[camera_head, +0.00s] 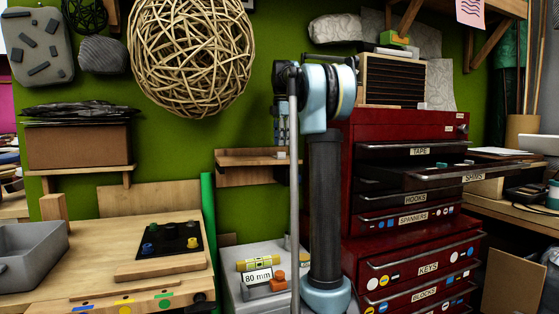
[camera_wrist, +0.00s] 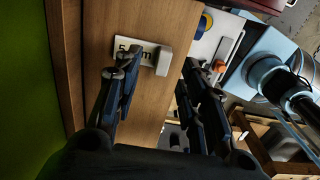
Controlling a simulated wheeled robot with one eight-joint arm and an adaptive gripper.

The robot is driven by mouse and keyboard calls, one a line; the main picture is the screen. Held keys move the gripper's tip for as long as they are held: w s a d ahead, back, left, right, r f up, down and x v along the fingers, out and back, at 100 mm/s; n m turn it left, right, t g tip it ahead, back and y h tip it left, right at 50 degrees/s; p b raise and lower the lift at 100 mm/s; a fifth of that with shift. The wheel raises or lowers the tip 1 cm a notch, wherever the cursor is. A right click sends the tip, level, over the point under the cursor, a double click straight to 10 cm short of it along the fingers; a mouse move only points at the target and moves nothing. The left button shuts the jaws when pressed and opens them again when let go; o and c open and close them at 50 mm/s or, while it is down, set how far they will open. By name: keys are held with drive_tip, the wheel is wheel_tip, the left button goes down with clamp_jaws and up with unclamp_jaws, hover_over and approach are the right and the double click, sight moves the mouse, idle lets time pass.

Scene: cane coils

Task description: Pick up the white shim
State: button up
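A small pale grey-white block (camera_wrist: 164,61), which looks like the white shim, lies on a brown wooden surface in the wrist view. It touches or overlaps the right end of a white card (camera_wrist: 123,45) with partly hidden lettering. My gripper (camera_wrist: 158,68) is open, with one dark finger on each side of the block's column and nothing held. I cannot tell the height of the fingertips above the wood. In the head view a small whitish piece (camera_head: 281,155) shows on the wall shelf (camera_head: 232,159), mostly beside my arm.
A red drawer cabinet (camera_head: 410,222) stands to the right, with its drawer labelled SHIMS (camera_head: 430,176) pulled out and small pieces in it. A grey-white box top (camera_head: 237,291) with an "80 mm" card (camera_head: 257,277) is below the shelf. A green post (camera_head: 208,225) stands left.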

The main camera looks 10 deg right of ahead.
sight(279, 155)
drive_tip(key=shift+s+d+f, duration=0.1)
drive_tip(key=shift+f, duration=1.2)
drive_tip(key=shift+s+f, duration=0.1)
drive_tip(key=shift+f, duration=1.15)
clamp_jaws()
